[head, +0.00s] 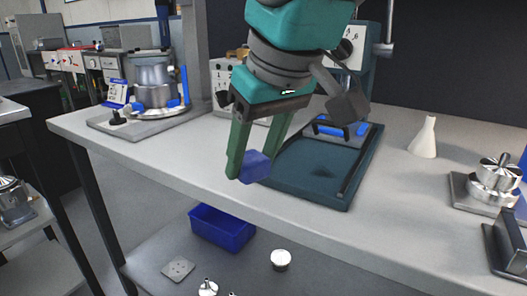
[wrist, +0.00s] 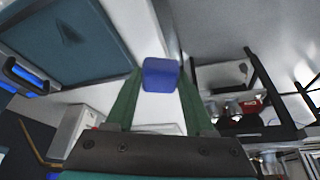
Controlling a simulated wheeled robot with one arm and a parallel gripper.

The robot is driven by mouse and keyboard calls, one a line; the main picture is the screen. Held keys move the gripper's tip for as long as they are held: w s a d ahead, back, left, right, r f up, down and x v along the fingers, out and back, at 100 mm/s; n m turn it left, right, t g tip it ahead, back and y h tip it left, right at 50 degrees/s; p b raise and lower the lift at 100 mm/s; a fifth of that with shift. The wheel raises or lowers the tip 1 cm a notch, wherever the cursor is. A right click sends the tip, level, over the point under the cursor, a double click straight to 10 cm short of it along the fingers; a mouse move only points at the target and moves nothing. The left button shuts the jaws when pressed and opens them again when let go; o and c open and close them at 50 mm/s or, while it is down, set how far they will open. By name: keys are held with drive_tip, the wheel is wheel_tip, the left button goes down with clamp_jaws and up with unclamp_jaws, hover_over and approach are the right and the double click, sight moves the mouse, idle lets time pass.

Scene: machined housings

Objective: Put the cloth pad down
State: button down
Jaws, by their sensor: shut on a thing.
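My gripper (head: 252,168) has green fingers and is shut on a blue block-like pad (head: 255,167), which I take to be the cloth pad. In the head view it is held at the fingertips, in front of the left side of a dark teal tray (head: 318,190) on the workbench. The wrist view also shows the pad (wrist: 160,75) between the fingertips, with the tray (wrist: 70,35) at the upper left. The pad appears to be in the air, near the bench's front edge; its exact height is unclear.
A machine on a base plate (head: 140,122) stands at the bench's left. A white cone (head: 424,138) and metal parts (head: 494,183) stand at the right. A blue bin (head: 222,228) sits on the lower shelf. The bench top between tray and cone is clear.

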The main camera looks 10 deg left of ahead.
drive_tip(key=w+a, duration=0.2)
drive_tip(key=w, duration=0.2)
drive_tip(key=w+a+f+p, duration=0.1)
drive_tip(key=w+a, duration=0.1)
drive_tip(key=w, duration=0.3)
drive_tip(key=w+a, duration=0.2)
drive_tip(key=w, duration=0.2)
drive_tip(key=shift+w+f, duration=0.2)
drive_tip(key=shift+f, duration=0.05)
drive_tip(key=shift+f+p, duration=0.35)
drive_tip(key=shift+f, duration=1.35)
drive_tip(key=shift+f, duration=0.2)
drive_tip(key=shift+c, duration=1.3)
unclamp_jaws()
drive_tip(key=shift+r, duration=0.15)
